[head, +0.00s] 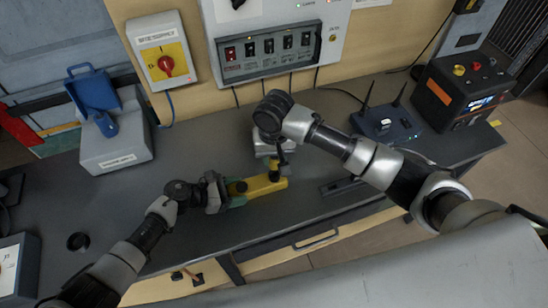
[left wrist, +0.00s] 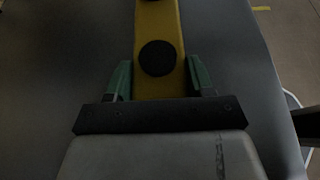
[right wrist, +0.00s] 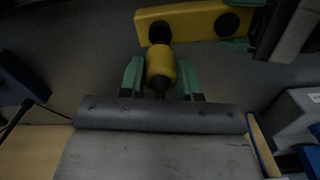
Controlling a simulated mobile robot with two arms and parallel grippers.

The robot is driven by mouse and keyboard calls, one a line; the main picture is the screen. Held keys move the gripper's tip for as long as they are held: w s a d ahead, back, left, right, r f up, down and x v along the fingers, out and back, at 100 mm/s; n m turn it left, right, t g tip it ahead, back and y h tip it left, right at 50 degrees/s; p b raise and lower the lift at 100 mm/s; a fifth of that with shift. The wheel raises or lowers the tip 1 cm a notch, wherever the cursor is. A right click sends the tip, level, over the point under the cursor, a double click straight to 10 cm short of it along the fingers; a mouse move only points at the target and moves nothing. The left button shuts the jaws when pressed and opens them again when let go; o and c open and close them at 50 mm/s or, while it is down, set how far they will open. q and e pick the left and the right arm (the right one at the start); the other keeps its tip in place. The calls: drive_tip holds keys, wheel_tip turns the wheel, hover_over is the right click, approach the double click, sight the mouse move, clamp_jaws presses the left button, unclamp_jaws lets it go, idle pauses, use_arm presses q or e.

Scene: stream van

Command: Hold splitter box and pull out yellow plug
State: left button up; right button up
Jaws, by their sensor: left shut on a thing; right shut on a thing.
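The yellow splitter box (head: 258,189) is a long bar with round black sockets, lying over the grey worktop. My left gripper (head: 226,190) is shut across its left end; the left wrist view shows green fingers on both sides of the box (left wrist: 158,25), beside a black socket (left wrist: 157,59). The yellow plug (right wrist: 160,66) is a short cylinder, upright at the box's right part. My right gripper (right wrist: 161,76) is shut on it from above. The plug's dark front end meets the box (right wrist: 190,22) at a socket; how deep it sits is hidden.
A grey box (head: 115,148) with a blue item stands at left. The table's front edge is close.

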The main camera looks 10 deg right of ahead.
drive_tip(key=shift+r, duration=0.65)
use_arm(q)
drive_tip(key=o, duration=1.2)
drive_tip(key=shift+c, duration=0.2)
drive_tip(key=v, duration=1.2)
drive_tip(key=shift+s+f, duration=0.1)
use_arm(e)
drive_tip(key=shift+f, duration=0.1)
